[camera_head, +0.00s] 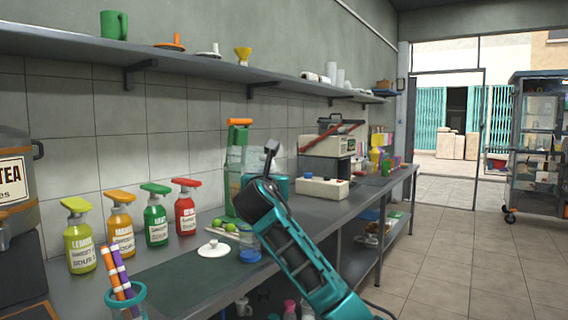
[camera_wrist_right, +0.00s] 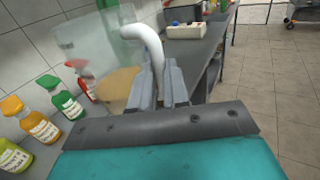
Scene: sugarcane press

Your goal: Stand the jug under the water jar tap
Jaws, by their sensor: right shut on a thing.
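In the right wrist view, a clear jug (camera_wrist_right: 98,50) with a white curved handle (camera_wrist_right: 150,38) and an amber patch low in it is in front of my right gripper (camera_wrist_right: 160,92). The gripper's fingers are shut on the handle. The jug appears tilted in that view. In the head view my right arm reaches up from the lower right, with the right gripper (camera_head: 271,150) above the counter; the jug is hard to make out there. I cannot clearly identify a water jar or its tap. My left gripper is not in view.
A tea urn (camera_head: 14,172) stands at the far left of the counter. Several syrup bottles (camera_head: 156,218) line the wall. A white lid (camera_head: 213,249) and limes (camera_head: 230,228) lie near my arm. A cup with striped straws (camera_head: 126,301) is in front. A shelf (camera_head: 190,68) runs above.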

